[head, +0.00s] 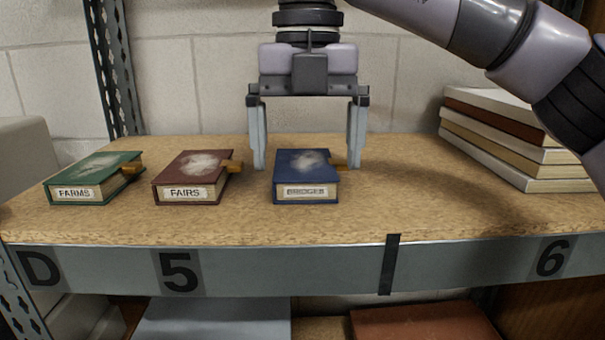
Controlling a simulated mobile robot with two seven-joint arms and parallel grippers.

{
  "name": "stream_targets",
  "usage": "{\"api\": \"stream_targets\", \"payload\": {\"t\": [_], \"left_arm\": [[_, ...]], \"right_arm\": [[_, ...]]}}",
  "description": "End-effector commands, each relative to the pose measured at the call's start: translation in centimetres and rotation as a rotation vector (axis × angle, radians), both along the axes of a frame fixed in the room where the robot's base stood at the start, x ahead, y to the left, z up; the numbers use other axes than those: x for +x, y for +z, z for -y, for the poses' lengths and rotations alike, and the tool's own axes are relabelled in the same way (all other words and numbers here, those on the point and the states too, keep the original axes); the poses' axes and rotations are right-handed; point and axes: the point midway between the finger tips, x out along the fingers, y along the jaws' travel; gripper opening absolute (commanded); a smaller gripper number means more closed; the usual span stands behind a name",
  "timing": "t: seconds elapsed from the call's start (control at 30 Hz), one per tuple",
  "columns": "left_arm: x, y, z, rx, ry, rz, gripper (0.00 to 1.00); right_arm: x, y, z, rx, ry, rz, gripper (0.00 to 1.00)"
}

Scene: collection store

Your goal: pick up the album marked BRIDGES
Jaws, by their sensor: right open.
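The blue album (307,170) lies flat on the shelf in the head view, with a pale smudge on its cover. The label on its spine is small but reads like BRIDGES. A brownish tab sticks out at its right side. My right gripper (308,165) points down over it, open, with one finger to the left and one to the right of the album. I cannot tell whether the fingers touch the board or are level with the album. My left gripper is not in view.
A maroon album marked FAIRS (192,175) and a green album marked FARMS (93,178) lie to the left. A stack of books (520,150) stands at the right. The shelf board (400,205) is clear between. A block wall is behind.

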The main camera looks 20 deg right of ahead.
Motion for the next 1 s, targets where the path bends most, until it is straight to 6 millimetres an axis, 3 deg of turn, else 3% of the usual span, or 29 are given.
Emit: {"api": "stream_targets", "payload": {"t": [0.2, 0.5, 0.53, 0.7, 1.0], "left_arm": [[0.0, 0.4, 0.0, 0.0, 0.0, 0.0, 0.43], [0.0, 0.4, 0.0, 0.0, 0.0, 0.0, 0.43], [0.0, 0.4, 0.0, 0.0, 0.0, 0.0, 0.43], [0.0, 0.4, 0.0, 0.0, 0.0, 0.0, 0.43], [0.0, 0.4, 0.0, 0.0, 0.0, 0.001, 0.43]], "right_arm": [[0.0, -2.6, -0.1, -0.001, -0.002, -0.001, 1.0], [0.0, -3.2, -0.2, 0.0, -0.003, 0.0, 1.0], [0.0, -3.2, -0.2, 0.0, -0.003, 0.0, 0.97], [0.0, -3.2, -0.2, 0.0, -0.003, 0.0, 0.45], [0.0, -3.0, -0.2, 0.001, -0.003, 0.001, 0.45]]}}
